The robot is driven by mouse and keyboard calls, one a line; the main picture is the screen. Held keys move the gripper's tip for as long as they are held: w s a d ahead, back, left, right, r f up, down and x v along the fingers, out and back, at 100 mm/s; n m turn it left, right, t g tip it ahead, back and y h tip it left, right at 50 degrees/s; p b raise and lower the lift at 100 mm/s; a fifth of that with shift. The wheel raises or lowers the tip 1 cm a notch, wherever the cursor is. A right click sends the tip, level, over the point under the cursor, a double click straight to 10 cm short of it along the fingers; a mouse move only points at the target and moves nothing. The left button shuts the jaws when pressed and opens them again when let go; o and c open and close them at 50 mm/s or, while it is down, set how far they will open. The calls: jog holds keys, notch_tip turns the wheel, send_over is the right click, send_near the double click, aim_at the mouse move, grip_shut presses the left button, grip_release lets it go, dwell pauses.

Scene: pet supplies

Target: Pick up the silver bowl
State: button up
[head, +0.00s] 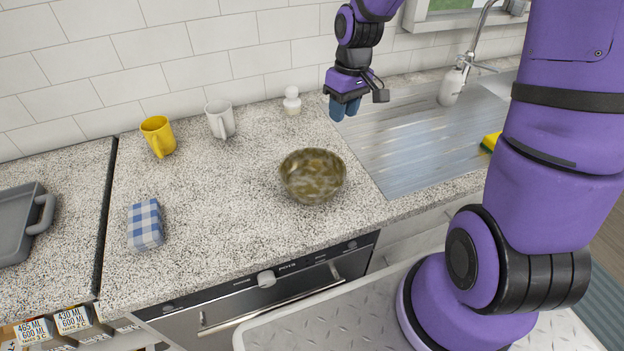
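One bowl (312,177) is in the head view. It sits upright on the speckled counter near the front edge, left of the sink's draining board. Its surface looks mottled brown and gold rather than plain silver. My gripper (345,108) is up and to the right of the bowl, apart from it, near the back of the counter and the draining board.
A yellow mug (158,137), a white mug (220,119) and a small white bottle (292,101) stand along the back wall. A blue checked cloth (145,225) lies at left, with a grey pan (22,222) beyond. A soap bottle (452,86) stands by the tap. The counter around the bowl is clear.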

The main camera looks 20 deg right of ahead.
send_near(332, 161)
jog(key=shift+y, duration=0.3)
jog(key=shift+a+f, duration=0.2)
jog(key=shift+f, duration=2.1)
jog(key=shift+a+f, duration=0.2)
jog(key=shift+f, duration=2.1)
jog(key=shift+c, duration=0.3)
grip_shut()
